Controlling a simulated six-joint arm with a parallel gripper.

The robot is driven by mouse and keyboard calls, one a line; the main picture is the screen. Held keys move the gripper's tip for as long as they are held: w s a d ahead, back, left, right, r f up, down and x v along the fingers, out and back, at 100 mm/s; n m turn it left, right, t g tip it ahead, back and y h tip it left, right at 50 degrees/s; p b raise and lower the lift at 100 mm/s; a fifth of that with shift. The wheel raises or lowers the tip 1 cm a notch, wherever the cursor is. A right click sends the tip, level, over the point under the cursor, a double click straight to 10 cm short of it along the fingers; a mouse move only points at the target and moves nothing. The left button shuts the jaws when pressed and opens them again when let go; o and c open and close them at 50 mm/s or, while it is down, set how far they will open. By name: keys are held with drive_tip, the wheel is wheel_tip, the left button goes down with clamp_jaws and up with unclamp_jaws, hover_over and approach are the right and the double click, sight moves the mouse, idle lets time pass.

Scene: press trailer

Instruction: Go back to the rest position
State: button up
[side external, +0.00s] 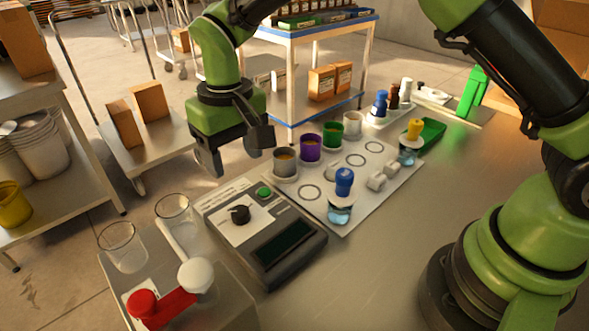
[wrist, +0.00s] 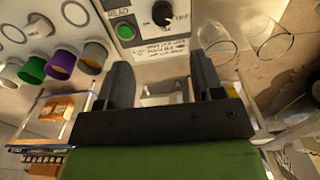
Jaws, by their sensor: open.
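My gripper (side external: 237,158) is in the air near the far edge of the bench, beyond the grey device and left of the grey cup. In the wrist view my gripper (wrist: 163,85) has its two dark fingers apart with nothing between them. The grey device (side external: 262,228) has a black knob (side external: 240,214), a green button (side external: 264,192) and a dark display (side external: 284,246). The knob (wrist: 161,13) and the green button (wrist: 125,31) also show in the wrist view. No fingers touch the device.
A white board (side external: 330,208) holds grey (side external: 286,165), purple (side external: 310,149), green and white cups and a blue-capped flask (side external: 342,198). A cart with boxes stands behind.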

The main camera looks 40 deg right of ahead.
drive_tip(key=s+d+r+m+t+y, duration=0.1)
drive_tip(key=s+d+r+t, duration=0.1)
drive_tip(key=s+d+r, duration=0.35)
drive_tip(key=s+d+r+m+t+y, duration=0.1)
drive_tip(key=s+d+r, duration=0.1)
drive_tip(key=r, duration=0.7)
drive_tip(key=s+d+r+m+t, duration=0.1)
drive_tip(key=s+d+t, duration=0.1)
drive_tip(key=s, duration=0.5)
drive_tip(key=s+d+m+t, duration=0.1)
drive_tip(key=s+d+t, duration=0.1)
drive_tip(key=s+d, duration=0.2)
drive_tip(key=s, duration=0.3)
drive_tip(key=shift+s+r, duration=0.3)
drive_tip(key=shift+r, duration=0.05)
